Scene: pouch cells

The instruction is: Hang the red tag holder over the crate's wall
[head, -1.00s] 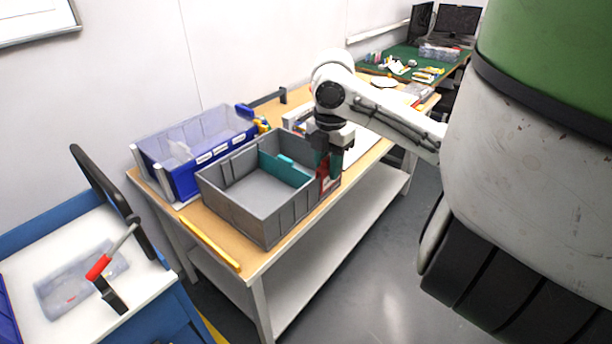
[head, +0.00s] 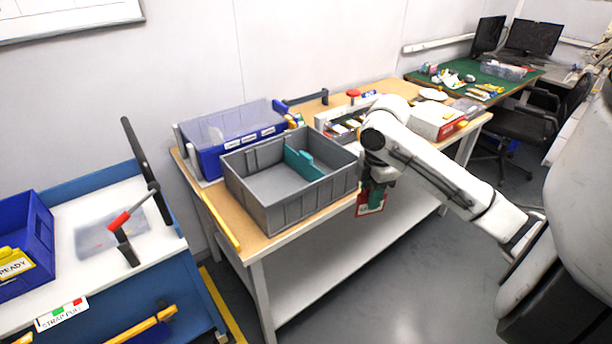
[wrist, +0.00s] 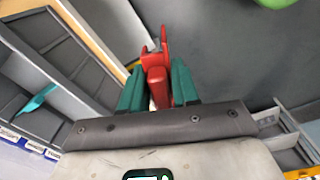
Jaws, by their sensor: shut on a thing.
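The grey crate (head: 271,205) stands on the wooden bench, open at the top, with a teal divider (head: 304,163) inside. My gripper (head: 374,190) is off the crate's right end, past the bench's front edge. In the wrist view the red holder (wrist: 156,75) sits between the two green fingers (wrist: 157,88), and the crate (wrist: 52,62) lies to the left. The holder looks apart from the crate wall.
A white box (head: 437,121) and other items lie to the right on the bench. A yellow strip (head: 222,220) runs along the bench's left edge. Floor in front is clear.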

